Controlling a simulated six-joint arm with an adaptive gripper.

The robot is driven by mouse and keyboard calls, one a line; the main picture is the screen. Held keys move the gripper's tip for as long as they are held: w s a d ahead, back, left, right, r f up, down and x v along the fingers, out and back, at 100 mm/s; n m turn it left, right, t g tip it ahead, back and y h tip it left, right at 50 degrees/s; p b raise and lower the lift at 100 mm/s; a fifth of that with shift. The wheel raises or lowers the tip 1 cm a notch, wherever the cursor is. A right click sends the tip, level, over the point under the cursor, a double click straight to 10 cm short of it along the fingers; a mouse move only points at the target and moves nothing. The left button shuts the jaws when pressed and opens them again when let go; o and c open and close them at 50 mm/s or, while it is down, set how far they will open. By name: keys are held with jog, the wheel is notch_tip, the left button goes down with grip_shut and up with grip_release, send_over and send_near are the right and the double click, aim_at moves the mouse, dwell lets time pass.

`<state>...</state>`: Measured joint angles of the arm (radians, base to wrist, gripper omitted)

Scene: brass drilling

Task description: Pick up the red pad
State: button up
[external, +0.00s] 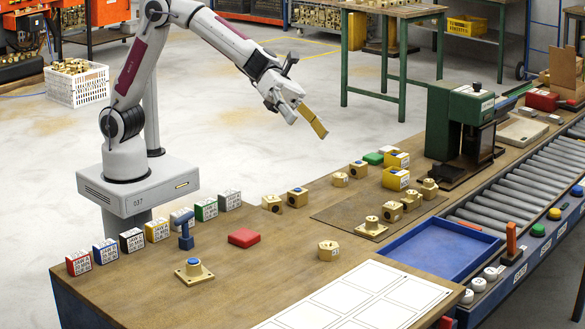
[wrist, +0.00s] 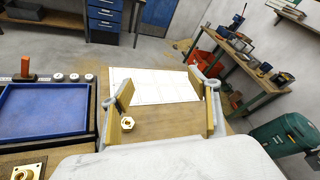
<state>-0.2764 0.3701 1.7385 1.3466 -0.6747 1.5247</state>
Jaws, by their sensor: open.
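The red pad (external: 243,237) is a flat red block lying on the wooden bench in the external view, right of a small blue upright piece. My gripper (external: 305,113) is open, raised in the air above and behind the bench and well apart from the pad. One brass-coloured finger shows clearly there. In the wrist view my gripper (wrist: 167,100) has its two fingers spread wide with nothing held between them. I do not see the red pad in the wrist view.
A row of coloured boxes (external: 132,240) stands along the bench's left edge. A brass part with a blue top (external: 194,269) is near the pad. Brass blocks (external: 297,197), a blue tray (external: 440,246), a white sheet (external: 360,300) and a green press (external: 460,125) lie to the right.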

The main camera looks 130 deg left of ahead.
notch_tip(320, 180, down, 6)
jog(key=d+m+g+h, duration=0.2)
jog(key=m+h, duration=0.1)
jog(key=m, duration=0.2)
jog(key=m+g+h, duration=0.4)
jog(key=m+g, duration=0.7)
jog(key=m, duration=0.3)
send_near(240, 236)
jog(key=shift+w+d+f, duration=0.4)
jog(key=shift+d, duration=0.1)
jog(key=shift+x, duration=1.25)
jog(key=shift+d+h, duration=0.1)
jog(key=shift+h, duration=0.2)
jog(key=shift+s+x, duration=0.15)
jog(key=shift+x, duration=1.15)
jog(key=shift+s+x, duration=0.2)
jog(key=shift+x, duration=1.1)
